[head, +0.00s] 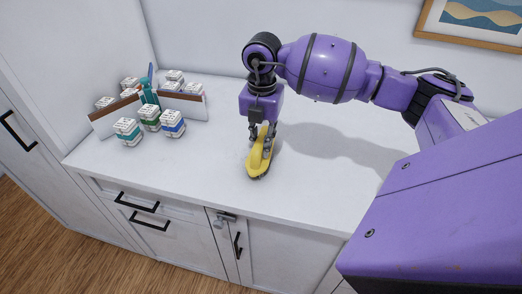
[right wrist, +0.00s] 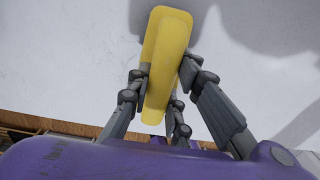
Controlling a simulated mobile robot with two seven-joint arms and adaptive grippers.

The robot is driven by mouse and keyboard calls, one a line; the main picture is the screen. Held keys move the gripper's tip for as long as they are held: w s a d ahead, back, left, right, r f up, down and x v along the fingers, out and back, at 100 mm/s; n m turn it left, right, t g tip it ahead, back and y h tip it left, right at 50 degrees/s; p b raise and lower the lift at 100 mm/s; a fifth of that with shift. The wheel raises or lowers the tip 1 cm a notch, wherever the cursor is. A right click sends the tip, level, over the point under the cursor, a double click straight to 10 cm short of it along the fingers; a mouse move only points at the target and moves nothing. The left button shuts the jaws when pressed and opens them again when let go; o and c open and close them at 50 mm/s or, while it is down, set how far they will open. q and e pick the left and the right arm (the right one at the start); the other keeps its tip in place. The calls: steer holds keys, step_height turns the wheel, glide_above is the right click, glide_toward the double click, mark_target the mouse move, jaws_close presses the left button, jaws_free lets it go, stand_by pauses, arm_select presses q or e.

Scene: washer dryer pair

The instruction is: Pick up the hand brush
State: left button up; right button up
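The yellow hand brush (head: 259,161) is on the white countertop near its front edge, its dark bristle edge facing down. My right gripper (head: 262,138) is above it, pointing down, with its fingers on both sides of the handle. In the right wrist view the yellow brush (right wrist: 166,45) runs between the fingers (right wrist: 164,75), which appear to press on its two sides. Whether the brush is clear of the counter cannot be told. My left gripper is not in view.
Several white jars with coloured bands (head: 150,118) and a low wooden-edged organiser (head: 184,104) stand at the counter's left. Drawers and cabinet doors with black handles (head: 137,203) are below. The countertop (head: 330,190) right of the brush is clear. A framed picture (head: 480,18) hangs on the wall.

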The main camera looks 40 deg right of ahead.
jaws_close()
steer(key=shift+r, duration=0.1)
steer(key=shift+r, duration=0.6)
steer(key=s+a+r, duration=0.8)
steer(key=s+r, duration=0.3)
steer(key=shift+s+r, duration=0.25)
steer(key=shift+r, duration=0.05)
